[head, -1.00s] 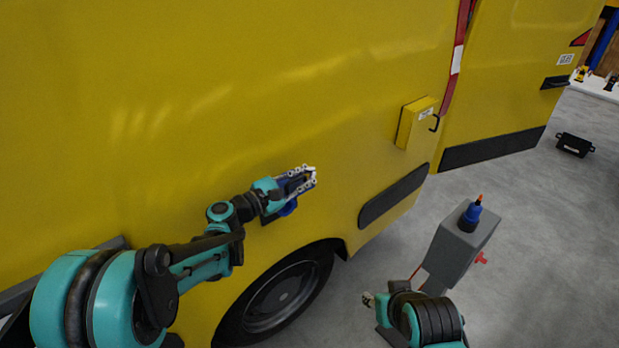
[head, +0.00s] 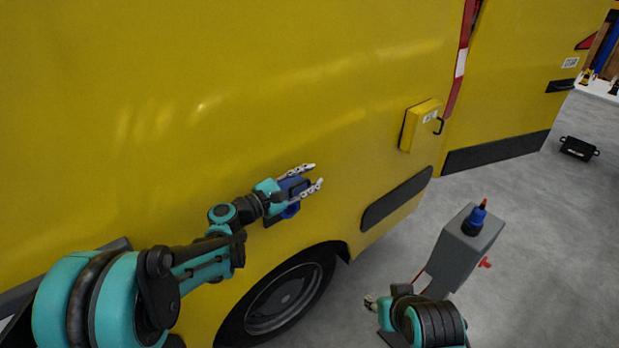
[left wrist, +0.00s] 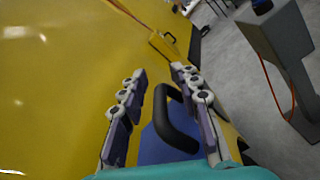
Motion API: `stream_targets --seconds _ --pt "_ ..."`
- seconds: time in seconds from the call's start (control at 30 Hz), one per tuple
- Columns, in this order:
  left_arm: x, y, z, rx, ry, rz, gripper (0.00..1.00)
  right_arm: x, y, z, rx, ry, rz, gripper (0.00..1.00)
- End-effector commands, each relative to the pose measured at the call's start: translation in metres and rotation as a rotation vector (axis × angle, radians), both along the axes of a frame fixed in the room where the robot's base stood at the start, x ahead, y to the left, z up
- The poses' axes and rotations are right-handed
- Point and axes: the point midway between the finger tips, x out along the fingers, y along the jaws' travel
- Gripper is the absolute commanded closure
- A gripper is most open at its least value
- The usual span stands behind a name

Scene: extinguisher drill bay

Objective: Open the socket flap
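The socket flap (head: 420,125) is a yellow box-like cover on the side of the yellow van, with a small black hooked handle (head: 438,126) at its right edge. It looks shut. In the left wrist view the flap (left wrist: 163,46) lies beyond the fingertips, with its handle at the top. My left gripper (head: 317,174) is open and empty, to the left of the flap and lower, clearly apart from it. Its spread fingers (left wrist: 158,72) also show in the left wrist view. My right gripper (head: 370,302) is low in the head view, mostly hidden by its own arm.
A grey post (head: 458,258) with a blue plug-like piece (head: 475,217) on top stands on the floor right of the van. The van's rear wheel (head: 280,300) is below my left arm. A black case (head: 578,148) lies at far right. Floor between is clear.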

Motion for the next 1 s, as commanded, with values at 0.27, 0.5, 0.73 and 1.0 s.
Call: stream_targets --seconds 0.27,0.5,0.73,1.0 --pt "-0.027 0.040 0.000 0.002 0.000 0.007 0.69 0.000 0.000 0.000 0.000 0.000 0.000 0.60" --pt "-0.056 0.080 0.000 0.002 0.000 0.007 0.69 0.000 0.000 0.000 0.000 0.000 0.000 0.60" --pt "-0.069 0.096 0.000 0.001 0.000 0.004 0.69 0.000 0.000 0.000 0.000 0.000 0.000 0.60" --pt "-0.070 0.096 0.000 0.001 -0.001 0.003 0.69 0.000 0.000 0.000 0.000 0.000 0.000 0.60"
